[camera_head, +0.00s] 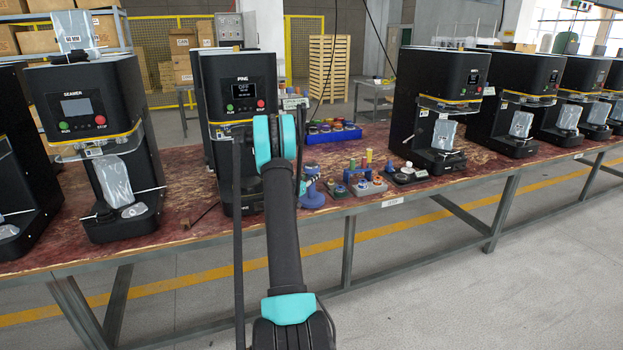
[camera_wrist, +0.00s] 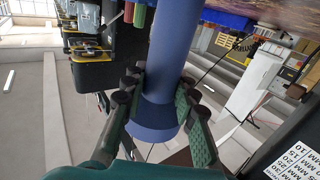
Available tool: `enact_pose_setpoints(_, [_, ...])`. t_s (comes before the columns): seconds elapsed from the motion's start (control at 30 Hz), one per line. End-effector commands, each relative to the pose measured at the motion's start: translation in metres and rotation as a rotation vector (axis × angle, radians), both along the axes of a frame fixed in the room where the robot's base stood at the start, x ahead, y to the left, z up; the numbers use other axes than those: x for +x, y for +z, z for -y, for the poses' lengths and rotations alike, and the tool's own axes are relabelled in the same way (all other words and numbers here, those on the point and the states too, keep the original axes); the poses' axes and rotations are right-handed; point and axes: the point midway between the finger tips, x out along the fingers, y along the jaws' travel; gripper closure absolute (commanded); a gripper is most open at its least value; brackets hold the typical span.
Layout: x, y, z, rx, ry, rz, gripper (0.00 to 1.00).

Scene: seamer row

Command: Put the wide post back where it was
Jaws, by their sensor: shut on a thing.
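A wide blue post (camera_wrist: 172,55) with a broader collar sits between the green fingers of my gripper (camera_wrist: 158,98) in the wrist view. The fingers press on it from both sides. In the head view a blue post with a broad round foot (camera_head: 313,200) shows just right of my arm, at the table's front edge; it looks like the held one. My gripper is mostly hidden there behind my arm. Whether the post touches the table, I cannot tell.
Right of the post stand several coloured posts (camera_head: 357,171) and grey blocks (camera_head: 370,187). A blue bin (camera_head: 335,137) of coloured parts lies behind. Black seamer machines (camera_head: 235,100) stand along the red-brown table (camera_head: 190,185), one directly behind my arm. Open floor lies in front.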

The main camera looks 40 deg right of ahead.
Motion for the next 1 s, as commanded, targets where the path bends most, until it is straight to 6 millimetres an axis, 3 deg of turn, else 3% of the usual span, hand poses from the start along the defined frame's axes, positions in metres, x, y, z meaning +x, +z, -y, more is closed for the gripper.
enact_pose_setpoints(0.4, [0.0000, -0.0070, 0.0000, 0.000, 0.000, -0.001, 1.00])
enact_pose_setpoints(0.43, [0.0000, -0.0069, 0.0000, 0.000, 0.000, 0.000, 0.69])
enact_pose_setpoints(0.57, [0.0000, -0.0068, 0.0000, 0.000, 0.000, 0.000, 0.52])
enact_pose_setpoints(1.0, [-0.0024, -0.0042, -0.0073, 0.000, 0.001, 0.000, 0.52])
